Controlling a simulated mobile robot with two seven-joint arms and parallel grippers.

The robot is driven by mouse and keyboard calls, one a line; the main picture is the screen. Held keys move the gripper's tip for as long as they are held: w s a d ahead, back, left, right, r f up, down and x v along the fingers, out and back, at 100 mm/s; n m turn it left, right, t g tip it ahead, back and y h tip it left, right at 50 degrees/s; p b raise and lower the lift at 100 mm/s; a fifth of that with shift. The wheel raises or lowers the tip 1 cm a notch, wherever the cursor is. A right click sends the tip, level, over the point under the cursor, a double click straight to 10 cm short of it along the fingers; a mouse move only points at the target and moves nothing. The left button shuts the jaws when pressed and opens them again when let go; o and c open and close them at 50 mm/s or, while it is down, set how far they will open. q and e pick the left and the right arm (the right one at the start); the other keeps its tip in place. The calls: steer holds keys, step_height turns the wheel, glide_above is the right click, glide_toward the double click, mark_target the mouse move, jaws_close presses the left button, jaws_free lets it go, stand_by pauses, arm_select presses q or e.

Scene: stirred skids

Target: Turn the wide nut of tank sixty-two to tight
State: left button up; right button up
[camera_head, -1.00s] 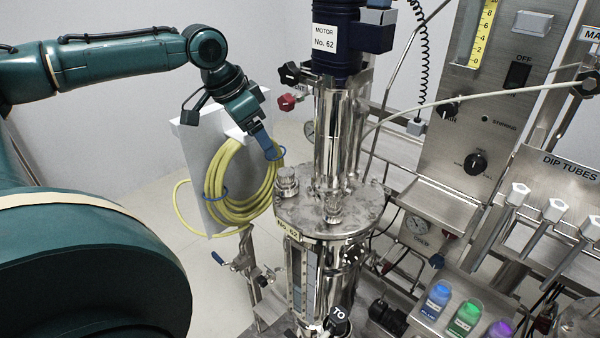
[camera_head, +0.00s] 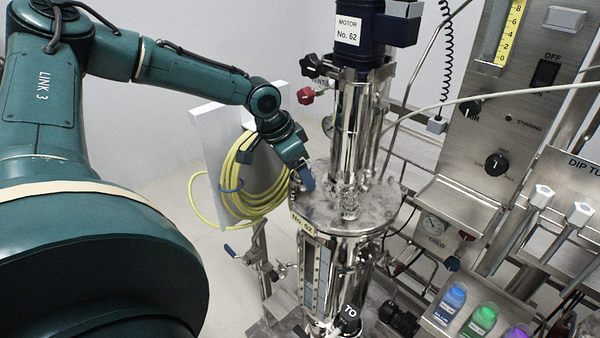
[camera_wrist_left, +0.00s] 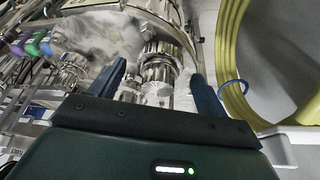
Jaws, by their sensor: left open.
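My left gripper (camera_head: 306,182) is at the lid's left edge and hides the fitting there in the head view. In the left wrist view its two blue fingers (camera_wrist_left: 157,88) are open. A broad ridged metal nut (camera_wrist_left: 160,72) shows between and beyond them, with a gap on each side; I cannot tell contact. Another metal fitting (camera_head: 349,203) stands at the lid's front. My right gripper is not in view.
The motor (camera_head: 362,30) and steel column (camera_head: 350,125) rise from the lid just right of my gripper. A yellow hose coil (camera_head: 240,180) hangs on a white panel close behind. A control panel (camera_head: 500,120) and coloured bottles (camera_head: 483,318) are at the right.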

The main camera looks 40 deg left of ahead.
arm_select(q)
steer(key=shift+w+d+f, duration=0.1)
steer(key=shift+w+f, duration=0.15)
steer(key=shift+f, duration=0.45)
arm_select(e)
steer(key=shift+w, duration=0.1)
arm_select(q)
steer(key=c, duration=1)
steer(key=shift+f+m+h+b, duration=0.2)
steer(key=shift+m+h+b, duration=0.2)
steer(key=shift+m+b, duration=0.55)
steer(key=shift+m+g+b, duration=0.3)
steer(key=shift+m, duration=0.25)
steer(key=shift+r+m+b, duration=0.1)
steer(key=shift+m+b, duration=0.4)
steer(key=shift+m, duration=0.1)
steer(key=shift+r+h, duration=0.1)
steer(key=shift+h, duration=0.2)
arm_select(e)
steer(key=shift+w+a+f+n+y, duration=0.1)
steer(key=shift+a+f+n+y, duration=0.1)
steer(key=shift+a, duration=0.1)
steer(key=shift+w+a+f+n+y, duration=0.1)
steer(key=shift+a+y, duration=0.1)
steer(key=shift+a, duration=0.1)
